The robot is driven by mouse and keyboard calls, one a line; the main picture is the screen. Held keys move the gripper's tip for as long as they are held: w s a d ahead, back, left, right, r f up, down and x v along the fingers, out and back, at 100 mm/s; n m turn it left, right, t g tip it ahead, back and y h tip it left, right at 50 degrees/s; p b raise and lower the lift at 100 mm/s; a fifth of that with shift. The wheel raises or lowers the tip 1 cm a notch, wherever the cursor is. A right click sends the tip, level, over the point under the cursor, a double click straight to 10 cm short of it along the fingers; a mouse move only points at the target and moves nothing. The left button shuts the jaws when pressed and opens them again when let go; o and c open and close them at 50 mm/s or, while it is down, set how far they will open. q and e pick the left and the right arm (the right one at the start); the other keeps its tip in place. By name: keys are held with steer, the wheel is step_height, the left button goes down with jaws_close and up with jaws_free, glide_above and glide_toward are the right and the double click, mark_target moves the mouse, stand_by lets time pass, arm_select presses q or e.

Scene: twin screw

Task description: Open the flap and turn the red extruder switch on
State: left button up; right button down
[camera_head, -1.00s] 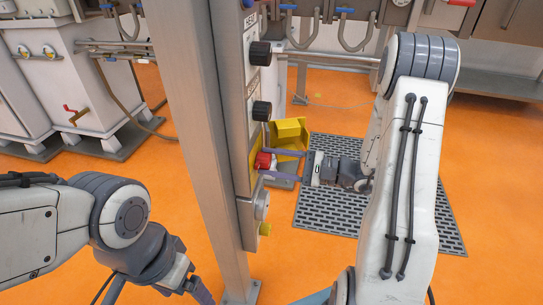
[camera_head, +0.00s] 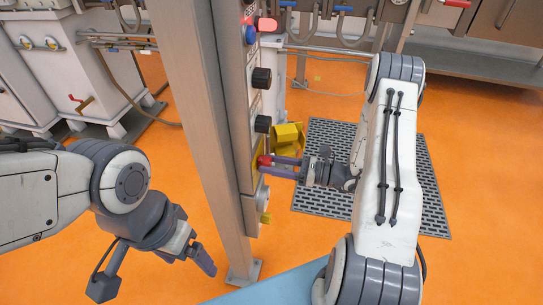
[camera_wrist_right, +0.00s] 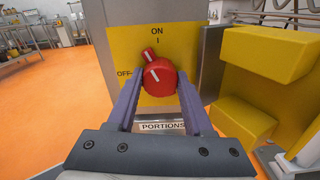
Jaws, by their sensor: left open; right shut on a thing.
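The red extruder switch (camera_head: 262,161) sits on a yellow plate on the panel's side. In the right wrist view the switch (camera_wrist_right: 160,78) is between my two purple fingers, below the "ON I" label and right of "OFF"; its pointer tilts up and left, between the two labels. My right gripper (camera_head: 276,167) is shut on the switch; it also shows in the right wrist view (camera_wrist_right: 160,105). The yellow flap (camera_head: 288,135) stands open beside the switch; its blocky yellow parts (camera_wrist_right: 270,45) show at right in the wrist view. My left gripper (camera_head: 204,260) hangs empty, left of the post.
A metal post (camera_head: 200,120) stands between my arms. A grey floor grate (camera_head: 325,200) lies behind my right arm. White cabinets (camera_head: 100,70) stand at the left back.

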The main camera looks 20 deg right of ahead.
steer(key=m+p, duration=0.1)
steer(key=m, duration=0.1)
steer(key=shift+s+m+p, duration=0.1)
steer(key=shift+m+p, duration=0.2)
steer(key=shift+p, duration=0.1)
steer(key=shift+m+p, duration=0.7)
steer(key=shift+m, duration=0.4)
steer(key=shift+f, duration=0.1)
steer(key=shift+a, duration=0.1)
steer(key=shift+c, duration=1.4)
jaws_free()
